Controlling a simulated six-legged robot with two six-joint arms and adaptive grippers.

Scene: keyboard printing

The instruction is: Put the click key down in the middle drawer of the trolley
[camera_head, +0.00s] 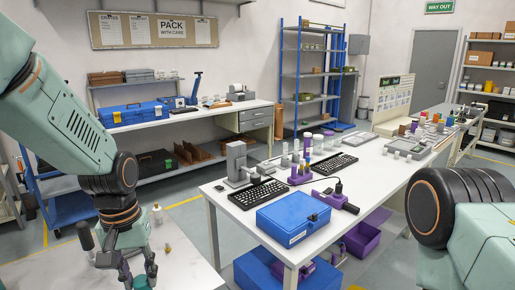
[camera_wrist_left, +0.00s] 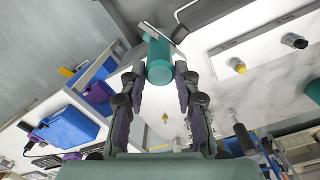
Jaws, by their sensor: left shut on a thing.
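My left gripper (camera_head: 125,277) is at the lower left of the head view, over or beside a pale marbled surface (camera_head: 188,272). In the left wrist view its two dark fingers (camera_wrist_left: 160,82) are closed in on a teal cylinder-shaped thing, which seems to be the click key (camera_wrist_left: 160,70); a grey metal bar shows at its far end. Only a small teal part of it shows in the head view (camera_head: 140,283). A blue trolley (camera_head: 68,212) stands on the floor at the left, partly behind my left arm. No middle drawer can be made out. My right gripper is out of view.
The marbled surface holds small upright pieces, one with a yellow top (camera_wrist_left: 238,65) and one black (camera_wrist_left: 294,41). A white workbench (camera_head: 222,200) carries keyboards and a blue case (camera_head: 293,218). A purple bin (camera_head: 362,240) stands below it. Floor shows between the benches.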

